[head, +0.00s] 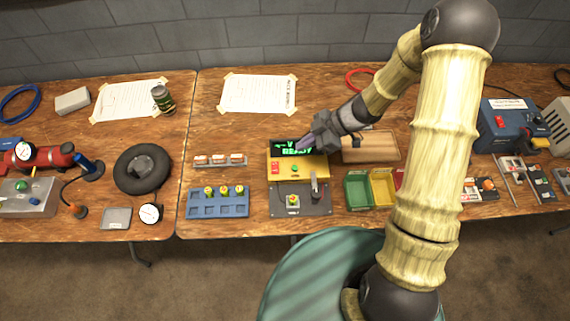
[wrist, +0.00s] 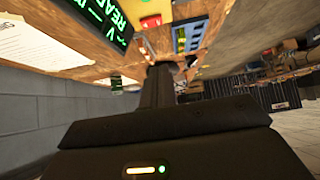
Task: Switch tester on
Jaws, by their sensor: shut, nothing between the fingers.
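The tester (head: 313,170) is a yellow box with a dark display (head: 288,147) lit with green text that reads "V" and "READY". A red switch (head: 275,167) sits on the left of its yellow face, with a green button (head: 294,168) to its right. My gripper (head: 303,146) is shut and empty at the display's right end, up and right of the red switch. I cannot tell whether it touches the tester. In the wrist view the lit display (wrist: 100,18) and the red switch (wrist: 150,21) lie beyond my gripper's fingers (wrist: 164,70).
A grey plate with a lever (head: 315,187) and button lies in front of the tester. A blue battery holder (head: 218,210) and a tray of small cells (head: 220,160) stand left. Coloured bins (head: 358,192) and a wooden board (head: 371,147) are right.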

